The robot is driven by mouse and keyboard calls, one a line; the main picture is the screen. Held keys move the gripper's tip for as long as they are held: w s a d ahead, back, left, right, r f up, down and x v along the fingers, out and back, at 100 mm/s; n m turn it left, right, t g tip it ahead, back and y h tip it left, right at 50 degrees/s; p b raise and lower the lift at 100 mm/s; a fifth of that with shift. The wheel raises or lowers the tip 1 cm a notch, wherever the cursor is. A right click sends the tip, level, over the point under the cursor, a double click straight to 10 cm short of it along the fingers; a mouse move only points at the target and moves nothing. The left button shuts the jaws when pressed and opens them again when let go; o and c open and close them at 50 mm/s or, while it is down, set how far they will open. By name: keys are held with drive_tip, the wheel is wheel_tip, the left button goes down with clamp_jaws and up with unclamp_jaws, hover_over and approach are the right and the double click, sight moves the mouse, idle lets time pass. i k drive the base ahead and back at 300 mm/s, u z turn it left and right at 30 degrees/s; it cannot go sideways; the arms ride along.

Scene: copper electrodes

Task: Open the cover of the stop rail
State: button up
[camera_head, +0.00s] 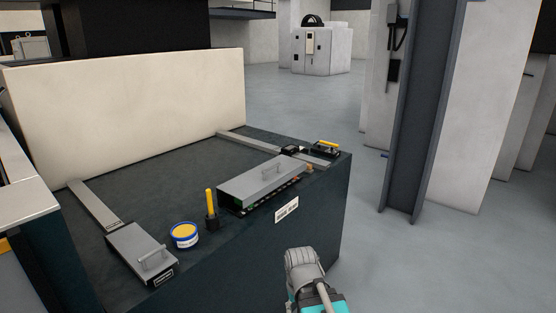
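A long box with a flat grey cover (262,182) lies near the front edge of the dark bench top, a small bar handle on its cover. The cover is down; small dark and green parts show along its lower edge. A shorter grey box (140,250) with a bar handle and a label sits at the front left, also closed. The labels are too small to read, so I cannot tell which box is the stop rail. Part of my arm, grey and teal, shows at the bottom, below and in front of the bench. No gripper fingers show.
A yellow-topped blue tin (184,235) and a yellow-handled tool (211,207) stand between the boxes. A cream panel (130,112) backs the bench. A steel column (422,110) stands right; floor between is clear.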

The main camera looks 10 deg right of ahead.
sight(249, 186)
drive_tip(key=z, duration=0.4)
drive_tip(key=i, duration=1.25)
drive_tip(key=z, duration=0.45)
drive_tip(key=k, duration=0.9)
drive_tip(key=z, duration=0.15)
drive_tip(key=i, duration=0.7)
